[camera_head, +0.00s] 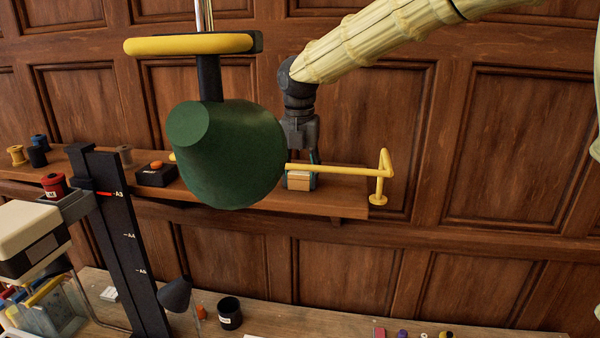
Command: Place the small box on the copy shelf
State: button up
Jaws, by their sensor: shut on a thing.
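The small box (299,184), tan with a pale top edge, is at the right part of the wooden copy shelf (340,203), behind a yellow rail. My gripper (301,172) comes down from above and is shut on the box, with teal-looking fingertips at its sides. The box appears at the level of the shelf top. I cannot tell whether it rests on the shelf or is held just above it. The green lamp shade and the rail hide part of the box, the fingers and the shelf.
A large green lamp shade (225,155) hangs in front, just left of my gripper. The yellow rail (340,170) bends down to the shelf's right end. A black box with an orange button (157,173) and several spools stand farther left. A bench (300,320) lies below.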

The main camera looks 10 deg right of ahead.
jog(key=o, duration=1)
jog(key=shift+w+f, duration=0.15)
jog(key=shift+r+b, duration=0.35)
jog(key=shift+r, duration=0.3)
jog(key=r+b, duration=0.1)
jog(key=r, duration=0.2)
jog(key=r+b, duration=0.1)
jog(key=r, duration=0.3)
jog(key=s+r+b, duration=0.1)
jog(key=r, duration=0.3)
jog(key=shift+s+a, duration=0.1)
jog(key=shift+a, duration=0.1)
